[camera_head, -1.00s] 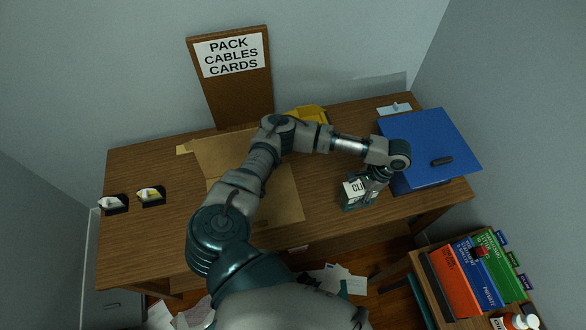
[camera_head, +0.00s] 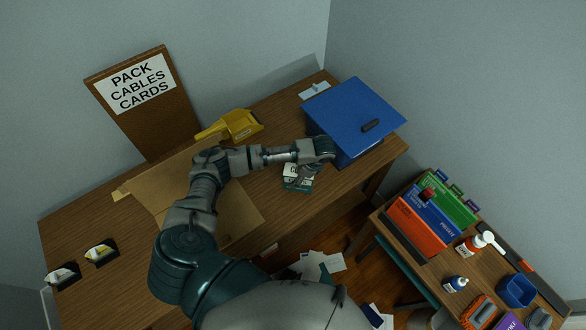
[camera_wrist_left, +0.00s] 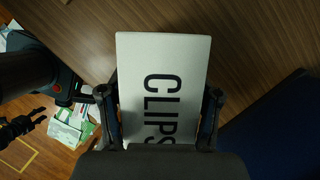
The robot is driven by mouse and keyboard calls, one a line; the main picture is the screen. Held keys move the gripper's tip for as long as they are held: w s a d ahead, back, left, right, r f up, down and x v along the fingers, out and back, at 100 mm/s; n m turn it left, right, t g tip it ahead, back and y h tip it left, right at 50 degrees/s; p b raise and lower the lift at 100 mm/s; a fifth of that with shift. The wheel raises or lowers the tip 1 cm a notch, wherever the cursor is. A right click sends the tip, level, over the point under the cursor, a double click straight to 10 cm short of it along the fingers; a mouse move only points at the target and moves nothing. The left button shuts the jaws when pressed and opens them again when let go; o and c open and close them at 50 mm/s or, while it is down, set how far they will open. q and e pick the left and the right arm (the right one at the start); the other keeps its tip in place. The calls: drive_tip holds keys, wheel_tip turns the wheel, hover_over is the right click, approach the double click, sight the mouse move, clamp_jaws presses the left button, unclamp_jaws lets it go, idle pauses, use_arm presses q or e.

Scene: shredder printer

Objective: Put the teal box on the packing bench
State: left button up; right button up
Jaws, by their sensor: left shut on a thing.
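The teal box (camera_head: 298,186) has a white top label; the left wrist view shows the box's label (camera_wrist_left: 165,85) reading CLIPS. My left gripper (camera_head: 302,173) is shut on it, with one finger along each side in the left wrist view (camera_wrist_left: 160,118). The box is at the front edge of the wooden bench (camera_head: 275,205), just left of the blue-lidded box. I cannot tell whether it rests on the top or hangs just above it. A dark claw-like shape (camera_wrist_left: 25,127) at the wrist view's left edge may be my right gripper; its jaws are unclear.
A PACK CABLES CARDS sign (camera_head: 135,82) stands at the bench's back. A side table (camera_head: 405,262) holds binders and bottles at right. Papers (camera_head: 318,262) lie on the floor.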

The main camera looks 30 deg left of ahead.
use_arm(q)
drive_tip(key=w+a+f, duration=0.2)
drive_tip(key=w, duration=0.1)
drive_tip(key=w+a+f+b, duration=0.1)
drive_tip(key=shift+w+f, duration=0.15)
drive_tip(key=shift+f, duration=0.35)
drive_tip(key=o, duration=1.3)
drive_tip(key=shift+a, duration=0.1)
use_arm(e)
drive_tip(key=w, duration=0.3)
drive_tip(key=shift+a+r, duration=0.15)
drive_tip(key=shift+a, duration=0.1)
use_arm(q)
drive_tip(key=shift+o, duration=0.2)
drive_tip(key=p+v, duration=0.1)
drive_tip(key=v, duration=1.1)
use_arm(e)
drive_tip(key=shift+s+d+f, duration=0.1)
drive_tip(key=shift+s+d, duration=0.05)
drive_tip(key=shift+s, duration=0.35)
drive_tip(key=shift+s+d+f, duration=0.1)
drive_tip(key=shift+s, duration=0.35)
use_arm(q)
drive_tip(key=shift+w, duration=0.1)
use_arm(e)
drive_tip(key=shift+s, duration=0.3)
